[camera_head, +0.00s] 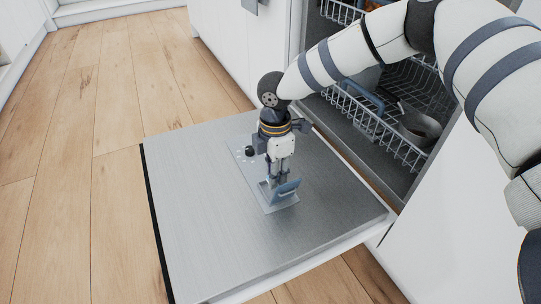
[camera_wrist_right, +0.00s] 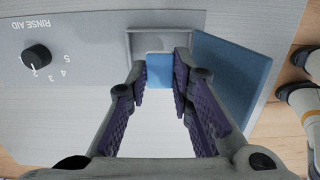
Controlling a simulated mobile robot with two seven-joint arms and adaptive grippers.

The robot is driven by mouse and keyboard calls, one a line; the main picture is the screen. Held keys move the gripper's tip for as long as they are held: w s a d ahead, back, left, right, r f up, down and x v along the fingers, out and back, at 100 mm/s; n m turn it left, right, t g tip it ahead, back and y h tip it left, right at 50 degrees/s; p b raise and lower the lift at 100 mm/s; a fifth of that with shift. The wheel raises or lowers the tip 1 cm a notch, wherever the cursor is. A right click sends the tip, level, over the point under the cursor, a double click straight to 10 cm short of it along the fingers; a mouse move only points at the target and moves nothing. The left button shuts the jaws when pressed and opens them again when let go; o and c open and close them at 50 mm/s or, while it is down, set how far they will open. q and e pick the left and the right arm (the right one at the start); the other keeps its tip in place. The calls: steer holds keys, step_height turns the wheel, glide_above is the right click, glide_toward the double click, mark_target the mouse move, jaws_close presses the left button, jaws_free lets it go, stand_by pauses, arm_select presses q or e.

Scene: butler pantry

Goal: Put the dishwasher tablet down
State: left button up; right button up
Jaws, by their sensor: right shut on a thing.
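The dishwasher tablet (camera_wrist_right: 159,75) is a small blue block with a pale edge, seen between my fingertips in the right wrist view. My right gripper (camera_wrist_right: 167,76) is shut on it. They are at the detergent compartment (camera_wrist_right: 158,38), a grey recess in the open dishwasher door (camera_head: 200,231); I cannot tell whether the tablet touches its floor. The compartment's blue lid (camera_wrist_right: 236,72) stands open to the right, and it also shows in the head view (camera_head: 289,187). In the head view my right gripper (camera_head: 274,180) points down and hides the tablet.
The rinse aid dial (camera_wrist_right: 36,58) is beside the compartment. The lower rack (camera_head: 372,118) with a pan (camera_head: 418,128) and other dishes is inside the dishwasher, behind my arm. The rest of the door is bare. Wooden floor (camera_head: 60,180) lies to the left.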

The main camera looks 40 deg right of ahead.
step_height(320, 180, down, 5)
steer(key=shift+b, duration=0.9)
steer(key=shift+r, duration=0.25)
jaws_close()
steer(key=shift+f, duration=0.2)
steer(key=o, duration=0.6)
jaws_free()
arm_select(q)
steer(key=shift+s+f, duration=0.4)
steer(key=shift+f, duration=0.25)
arm_select(e)
step_height(320, 180, up, 12)
steer(key=p, duration=0.5)
steer(key=shift+r, duration=0.25)
arm_select(q)
steer(key=w+r, duration=0.2)
steer(key=r, duration=0.1)
steer(key=shift+r+t, duration=0.1)
steer(key=shift+t, duration=0.2)
